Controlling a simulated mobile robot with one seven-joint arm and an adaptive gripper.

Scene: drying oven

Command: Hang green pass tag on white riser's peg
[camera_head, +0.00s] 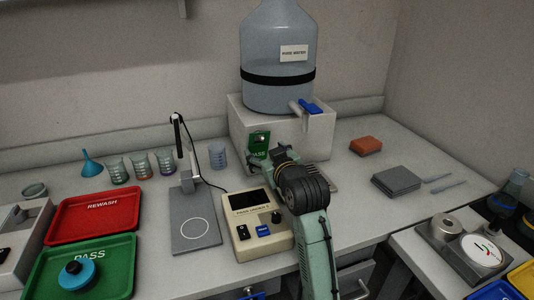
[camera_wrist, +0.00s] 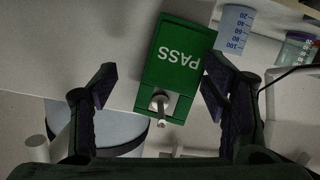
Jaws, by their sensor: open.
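The green pass tag (camera_head: 259,138) is at the left part of the white riser's (camera_head: 318,135) front face, below the big water bottle. In the wrist view the tag (camera_wrist: 178,55) shows its PASS lettering upside down. The metal peg (camera_wrist: 160,101) sticks out through the tag's hole end, so the tag hangs on the peg. My gripper (camera_wrist: 160,84) is open, with one finger on each side of the tag and gaps between. In the head view my gripper (camera_head: 268,157) is just in front of the riser and partly covers the tag's lower part.
The water bottle (camera_head: 278,60) with a blue tap (camera_head: 311,106) stands on the riser. A stand (camera_head: 194,228), several beakers, a red tray (camera_head: 94,217) and a green tray (camera_head: 40,272) are at the left. An orange block (camera_head: 365,146) lies right.

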